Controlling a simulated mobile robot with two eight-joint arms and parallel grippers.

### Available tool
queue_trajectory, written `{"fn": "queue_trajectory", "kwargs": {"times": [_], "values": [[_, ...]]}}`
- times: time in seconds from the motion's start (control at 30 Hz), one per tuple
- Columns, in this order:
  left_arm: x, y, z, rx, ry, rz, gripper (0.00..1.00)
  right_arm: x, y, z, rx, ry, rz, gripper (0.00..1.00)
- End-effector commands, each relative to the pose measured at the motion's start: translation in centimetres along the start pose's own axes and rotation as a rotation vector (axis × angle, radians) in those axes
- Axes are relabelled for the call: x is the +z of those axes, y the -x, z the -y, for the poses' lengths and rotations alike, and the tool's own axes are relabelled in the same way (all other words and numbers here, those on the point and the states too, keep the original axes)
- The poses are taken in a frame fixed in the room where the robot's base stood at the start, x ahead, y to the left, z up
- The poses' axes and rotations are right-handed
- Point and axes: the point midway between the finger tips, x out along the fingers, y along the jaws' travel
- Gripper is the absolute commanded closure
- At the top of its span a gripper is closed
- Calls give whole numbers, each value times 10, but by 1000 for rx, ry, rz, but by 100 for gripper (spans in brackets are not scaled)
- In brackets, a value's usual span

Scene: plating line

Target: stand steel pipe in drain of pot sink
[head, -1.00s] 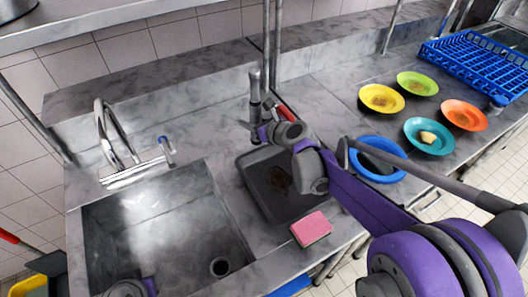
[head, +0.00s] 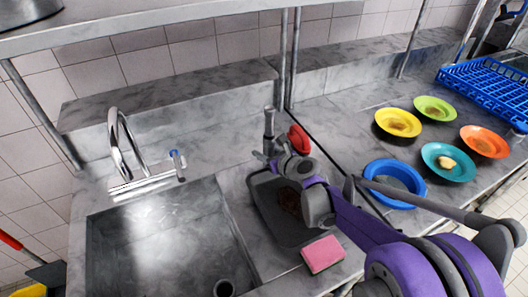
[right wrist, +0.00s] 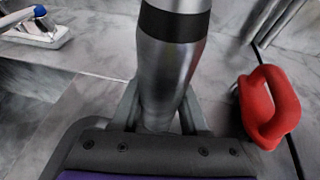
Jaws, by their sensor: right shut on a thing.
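The steel pipe (head: 269,123) stands upright, with a dark band near its top in the right wrist view (right wrist: 172,60). My right gripper (head: 271,160) is shut on the pipe, above the back edge of the dark tray. The pot sink (head: 165,250) is the steel basin at the left. Its drain (head: 224,288) is a dark round hole near the basin's front right, partly cut by the picture's bottom edge. The pipe is to the right of the basin, apart from the drain. My left gripper is not in view.
A faucet (head: 124,145) rises behind the sink. A dark tray (head: 265,205), a pink sponge (head: 322,254) and a red object (head: 299,139) are near my right gripper. A blue bowl (head: 370,171), colored plates (head: 398,122) and a blue rack (head: 475,78) occupy the right counter.

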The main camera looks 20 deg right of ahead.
Motion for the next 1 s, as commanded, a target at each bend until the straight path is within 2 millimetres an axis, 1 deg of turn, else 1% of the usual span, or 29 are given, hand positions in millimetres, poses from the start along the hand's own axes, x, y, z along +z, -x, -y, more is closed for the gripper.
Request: {"fn": "queue_trajectory", "kwargs": {"times": [0.03,0.07,0.2,0.23,0.47,0.6,0.67,0.77,1.0], "values": [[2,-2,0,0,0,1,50,-3,-1,0,0,-1,0,100],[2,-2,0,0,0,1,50,-3,-1,0,0,0,0,53],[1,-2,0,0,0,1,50,-2,-1,0,0,0,0,27],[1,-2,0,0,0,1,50,-2,-1,0,0,0,0,26],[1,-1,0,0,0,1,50,-2,-1,0,0,0,0,26],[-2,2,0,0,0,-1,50,3,3,0,-1,0,0,26],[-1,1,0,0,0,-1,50,2,10,0,-1,-1,0,26],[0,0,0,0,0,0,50,1,28,1,-3,-1,0,26],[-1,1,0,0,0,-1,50,1,79,1,-3,-1,0,26]]}}
